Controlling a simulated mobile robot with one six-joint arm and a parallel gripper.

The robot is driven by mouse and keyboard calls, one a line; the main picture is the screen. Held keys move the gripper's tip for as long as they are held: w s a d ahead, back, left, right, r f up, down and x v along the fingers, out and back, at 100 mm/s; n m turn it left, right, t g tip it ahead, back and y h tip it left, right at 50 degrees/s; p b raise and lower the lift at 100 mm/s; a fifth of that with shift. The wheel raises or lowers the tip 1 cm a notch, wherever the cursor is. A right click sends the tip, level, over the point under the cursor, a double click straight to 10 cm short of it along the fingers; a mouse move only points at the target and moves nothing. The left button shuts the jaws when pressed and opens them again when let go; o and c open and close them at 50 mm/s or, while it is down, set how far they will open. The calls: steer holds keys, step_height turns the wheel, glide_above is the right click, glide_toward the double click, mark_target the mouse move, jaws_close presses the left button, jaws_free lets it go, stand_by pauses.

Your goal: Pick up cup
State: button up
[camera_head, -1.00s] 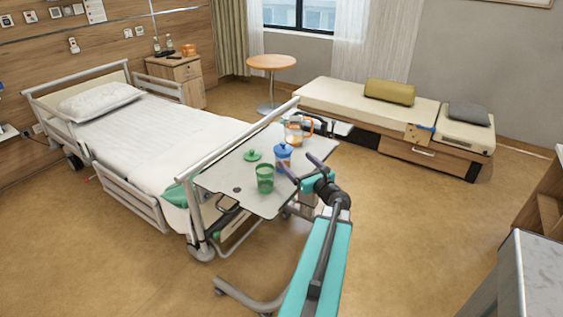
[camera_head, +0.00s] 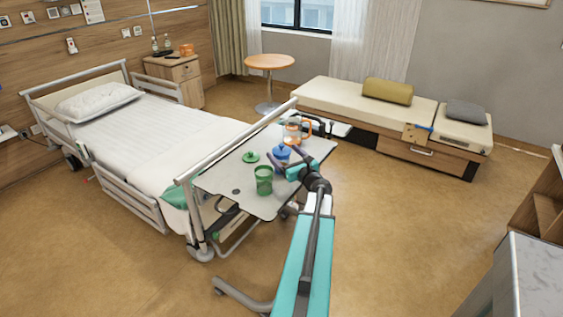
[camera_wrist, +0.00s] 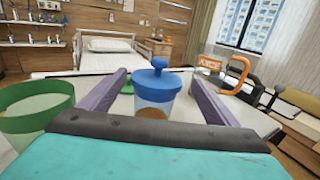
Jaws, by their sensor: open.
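A blue-lidded cup (camera_head: 282,154) with clear sides and a brownish drink stands upright on the overbed table (camera_head: 222,182). In the wrist view the blue-lidded cup (camera_wrist: 157,92) shows between the two purple fingers of my gripper (camera_wrist: 155,92), with a gap on each side. My gripper (camera_head: 291,160) is open and empty, at the cup's near right side in the head view. A green cup (camera_head: 264,181) without a lid stands nearer the table's front; it also shows at the left of the wrist view (camera_wrist: 35,110). A green lid (camera_head: 250,157) lies on the table.
A pitcher with an orange handle (camera_head: 297,131) stands behind the blue-lidded cup. A dark phone-like object (camera_head: 225,204) is at the table's front left. The bed (camera_head: 150,137) borders the table. Floor to the right is clear.

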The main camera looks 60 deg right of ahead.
mark_target(277, 147)
steer(key=shift+w, duration=0.1)
stand_by(0.3)
steer(key=shift+p+x, duration=0.85)
steer(key=shift+x, duration=1.75)
steer(key=shift+w+a, duration=0.1)
steer(key=shift+a, duration=0.05)
steer(key=c, duration=1.5)
steer(key=shift+c, duration=0.2)
steer(key=shift+r, duration=0.1)
